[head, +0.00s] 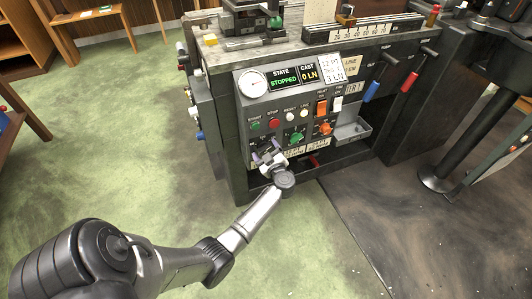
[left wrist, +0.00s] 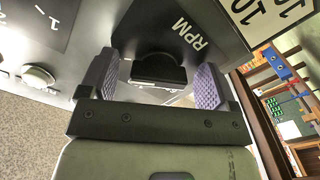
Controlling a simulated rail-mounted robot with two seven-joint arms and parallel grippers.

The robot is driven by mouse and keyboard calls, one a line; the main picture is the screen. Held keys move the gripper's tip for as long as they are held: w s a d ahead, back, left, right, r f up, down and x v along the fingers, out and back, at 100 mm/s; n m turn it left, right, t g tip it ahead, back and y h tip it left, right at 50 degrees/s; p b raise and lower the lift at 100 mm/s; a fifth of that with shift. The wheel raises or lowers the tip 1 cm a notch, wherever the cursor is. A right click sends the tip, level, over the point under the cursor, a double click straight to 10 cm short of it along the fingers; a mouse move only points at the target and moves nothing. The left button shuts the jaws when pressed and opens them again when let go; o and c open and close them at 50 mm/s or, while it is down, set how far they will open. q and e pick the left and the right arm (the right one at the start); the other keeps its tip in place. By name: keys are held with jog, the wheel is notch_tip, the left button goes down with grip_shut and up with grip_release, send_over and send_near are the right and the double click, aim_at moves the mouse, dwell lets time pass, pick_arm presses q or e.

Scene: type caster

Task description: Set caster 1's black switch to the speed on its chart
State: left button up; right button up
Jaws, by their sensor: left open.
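Caster 1's control panel (head: 250,113) is on the front of the dark machine. In the left wrist view, the black switch (left wrist: 158,70) stands out from the panel beside the letters "RPM" (left wrist: 188,34). My left gripper (head: 268,156) is at the panel's lower left. Its jaws are open, with one pale purple pad on each side of the black switch; I cannot tell whether they touch it. In the head view the gripper hides the switch. Small white charts (head: 318,144) sit low on the panel, too small to read. My right gripper is not in view.
A green knob (head: 297,136) and an orange knob (head: 325,128) are close to the right of my left gripper. Buttons run above. The display reads "STOPPED" (head: 284,82). A handwritten card (head: 332,67) is at the upper right. The green floor at left is clear.

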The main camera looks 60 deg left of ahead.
pick_arm(q)
jog(key=shift+c, duration=0.3)
jog(key=c, duration=0.9)
jog(key=shift+o, duration=0.2)
jog(key=shift+r+n+p, duration=0.15)
jog(key=shift+n+p, duration=0.65)
jog(key=shift+n, duration=0.3)
jog(key=n, duration=0.2)
jog(key=shift+w+n+p, duration=0.1)
jog(key=shift+n+p, duration=0.3)
jog(key=n, duration=0.3)
jog(key=shift+n, duration=1.8)
